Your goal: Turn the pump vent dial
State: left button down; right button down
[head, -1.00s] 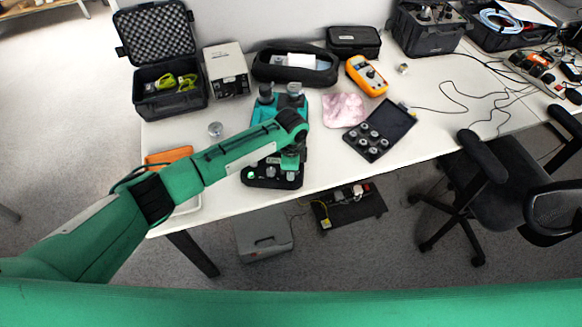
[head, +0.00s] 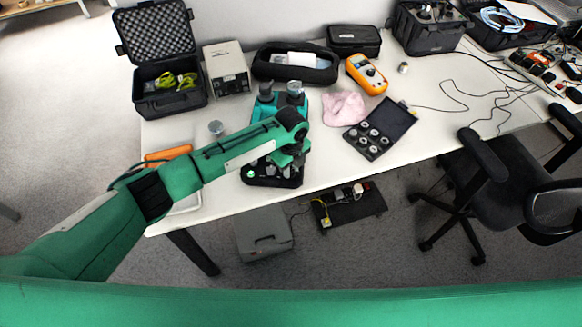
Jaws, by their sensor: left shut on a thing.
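The pump (head: 262,179) is a teal and black device on the white table, with two round grey-topped parts (head: 294,87) at its far end. My left arm crosses over its middle from the left. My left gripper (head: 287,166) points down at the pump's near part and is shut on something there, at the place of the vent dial. The dial itself is hidden behind the gripper and wrist. A small green light or button (head: 251,173) shows at the pump's near left. My right gripper is not in view.
Left of the pump are an orange item (head: 168,154) and a small metal cylinder (head: 215,128). A pink cloth (head: 344,108), an orange multimeter (head: 367,75) and an open case of round parts (head: 369,141) lie to the right. Boxes stand behind.

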pick_arm(q)
jog(key=shift+m, duration=0.3)
jog(key=c, duration=1.2)
grip_release()
jog(key=shift+r, duration=0.15)
notch_tip(320, 180, up, 14)
jog(key=b, duration=0.2)
jog(key=shift+f, duration=0.2)
